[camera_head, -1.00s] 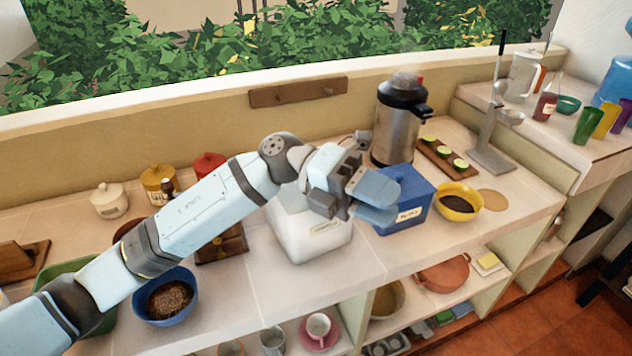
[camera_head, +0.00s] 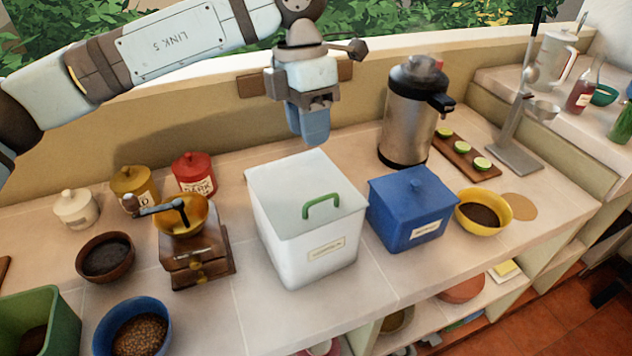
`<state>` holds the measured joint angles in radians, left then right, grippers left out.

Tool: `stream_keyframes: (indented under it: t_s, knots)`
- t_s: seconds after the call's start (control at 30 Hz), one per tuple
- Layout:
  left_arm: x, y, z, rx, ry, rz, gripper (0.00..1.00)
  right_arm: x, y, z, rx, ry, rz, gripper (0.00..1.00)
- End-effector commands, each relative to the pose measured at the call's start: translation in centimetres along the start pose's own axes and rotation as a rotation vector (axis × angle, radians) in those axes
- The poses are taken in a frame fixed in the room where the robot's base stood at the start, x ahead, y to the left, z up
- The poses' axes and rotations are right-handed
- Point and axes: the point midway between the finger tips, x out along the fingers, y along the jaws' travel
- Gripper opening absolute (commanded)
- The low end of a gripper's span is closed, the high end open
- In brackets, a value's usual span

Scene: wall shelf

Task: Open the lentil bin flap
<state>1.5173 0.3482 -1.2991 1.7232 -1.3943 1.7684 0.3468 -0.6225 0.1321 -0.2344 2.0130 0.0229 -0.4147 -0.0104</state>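A white bin (camera_head: 312,255) with a green loop handle (camera_head: 322,205) on its pale top flap (camera_head: 290,188) stands in the middle of the counter. The flap looks shut. My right gripper is not in view.
A blue lidded box (camera_head: 405,213) stands close to the bin's right, with a yellow bowl (camera_head: 483,211) and steel urn (camera_head: 408,115) beyond. A wooden grinder (camera_head: 196,255) with a crank is to its left. A blue bowl (camera_head: 133,330) sits at front left. Counter is clear before the bin.

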Motion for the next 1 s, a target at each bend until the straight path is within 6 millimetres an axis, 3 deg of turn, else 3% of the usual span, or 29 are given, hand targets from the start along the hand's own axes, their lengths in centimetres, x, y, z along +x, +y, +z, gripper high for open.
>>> stream_keyframes:
  t_s: [0.3, 0.5, 0.7, 0.97, 1.0]
  knots:
    - [6.8, -0.1, 0.0, 0.0, 0.002, -0.005, 0.36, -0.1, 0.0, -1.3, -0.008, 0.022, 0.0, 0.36]
    - [9.9, -0.1, 0.0, 0.0, 0.0, -0.003, 0.36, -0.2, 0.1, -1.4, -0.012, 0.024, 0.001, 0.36]
    - [11.2, -0.1, 0.0, 0.001, -0.001, -0.003, 0.36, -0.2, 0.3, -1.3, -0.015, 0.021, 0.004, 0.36]
    - [11.3, -0.1, 0.1, 0.001, -0.002, -0.003, 0.36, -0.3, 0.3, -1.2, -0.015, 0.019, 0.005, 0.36]
    - [11.3, -0.1, 0.1, 0.001, -0.002, -0.003, 0.29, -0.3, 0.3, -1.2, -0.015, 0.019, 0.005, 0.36]
